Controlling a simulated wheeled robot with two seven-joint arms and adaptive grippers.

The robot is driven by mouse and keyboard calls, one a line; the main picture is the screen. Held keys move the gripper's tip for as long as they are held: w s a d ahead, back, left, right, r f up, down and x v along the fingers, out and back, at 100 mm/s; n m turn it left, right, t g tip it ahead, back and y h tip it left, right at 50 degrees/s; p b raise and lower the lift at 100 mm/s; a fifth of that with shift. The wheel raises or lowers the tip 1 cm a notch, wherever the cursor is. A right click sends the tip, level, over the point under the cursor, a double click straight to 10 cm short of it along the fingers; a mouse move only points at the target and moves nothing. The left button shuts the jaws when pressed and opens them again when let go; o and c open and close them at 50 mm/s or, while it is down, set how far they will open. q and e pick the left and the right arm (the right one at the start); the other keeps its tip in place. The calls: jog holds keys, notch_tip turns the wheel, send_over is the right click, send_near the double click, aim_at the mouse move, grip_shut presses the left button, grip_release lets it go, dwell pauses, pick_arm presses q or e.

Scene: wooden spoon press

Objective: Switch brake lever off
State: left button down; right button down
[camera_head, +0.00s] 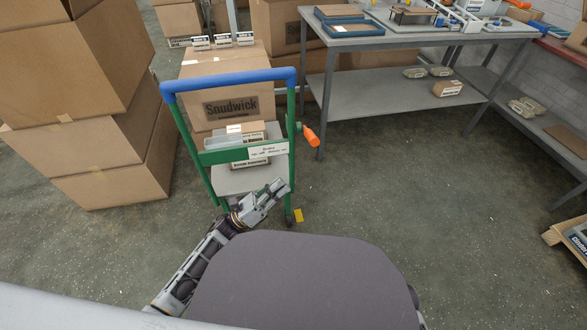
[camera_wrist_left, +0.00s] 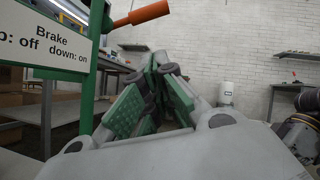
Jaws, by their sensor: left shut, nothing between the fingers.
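The orange brake lever (camera_head: 311,135) sticks out from the right post of the green cart frame (camera_head: 208,158) in the head view, angled down to the right. In the left wrist view the lever (camera_wrist_left: 146,14) shows at the top, right of the brake label (camera_wrist_left: 45,42), which reads "off" for up and "on" for down. My left gripper (camera_head: 280,187) is shut and empty, below and left of the lever and apart from it. Its green-padded fingers (camera_wrist_left: 150,100) fill the middle of the wrist view. My right gripper is not in view.
The cart has a blue handle (camera_head: 228,79) and carries small boxes. Large cardboard boxes (camera_head: 75,60) are stacked at left. A grey metal table (camera_head: 390,42) stands behind at right. The floor (camera_head: 390,190) right of the cart is clear.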

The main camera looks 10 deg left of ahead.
aim_at(307, 134)
pick_arm(q)
jog(key=a+r+b+x, duration=0.1)
jog(key=r+b+x, duration=0.1)
jog(key=x, duration=1)
jog(key=shift+w+a+r, duration=0.15)
jog(key=shift+w+r, duration=0.1)
jog(key=shift+r, duration=0.05)
